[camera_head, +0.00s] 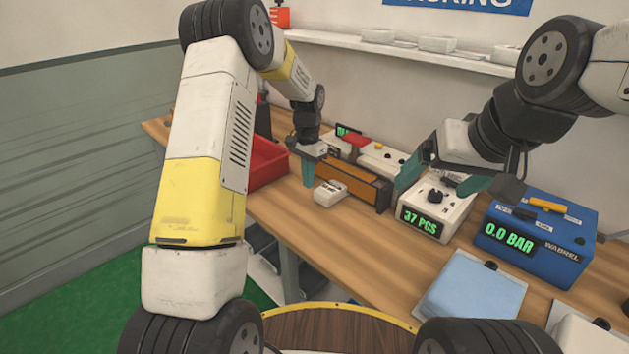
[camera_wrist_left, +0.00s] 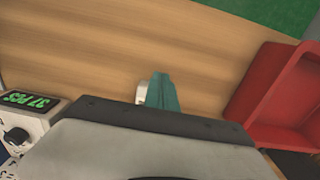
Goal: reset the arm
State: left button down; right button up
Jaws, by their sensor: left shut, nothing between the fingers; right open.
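My left gripper (camera_head: 308,175) is shut and empty. Its teal fingers point down over the wooden workbench, between the red bin and a small white object (camera_head: 331,193). In the left wrist view the shut fingers (camera_wrist_left: 162,92) stand in front of a white thing, mostly hidden behind them. I cannot tell whether they touch it. My right gripper (camera_head: 440,182) is open, its teal fingers spread on either side above the white counter box (camera_head: 432,214) that reads "37 PCS". I see nothing between them.
A red bin (camera_head: 266,164) stands left of my left gripper, and also shows in the left wrist view (camera_wrist_left: 268,80). An orange-and-black box (camera_head: 352,184), a blue "0.0 BAR" unit (camera_head: 540,235) and a light-blue flat pad (camera_head: 472,285) are on the bench (camera_head: 330,250). The bench's front middle is clear.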

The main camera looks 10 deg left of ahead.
pick_arm(q)
jog(key=s+a+r+n+t+h, duration=0.1)
jog(key=s+r+n, duration=0.1)
jog(key=s+r, duration=0.55)
jog(key=s+a+r+n+t, duration=0.15)
jog(key=s+r, duration=0.35)
jog(key=r, duration=0.5)
jog(key=s+r+n+t, duration=0.1)
jog(key=s+r+t, duration=0.1)
jog(key=s, duration=0.8)
jog(key=s+a+r+n+t+h, duration=0.1)
jog(key=s+r+n, duration=0.1)
jog(key=s, duration=0.8)
jog(key=shift+a+r+t, duration=0.15)
jog(key=shift+r+t, duration=0.2)
jog(key=shift+r, duration=0.05)
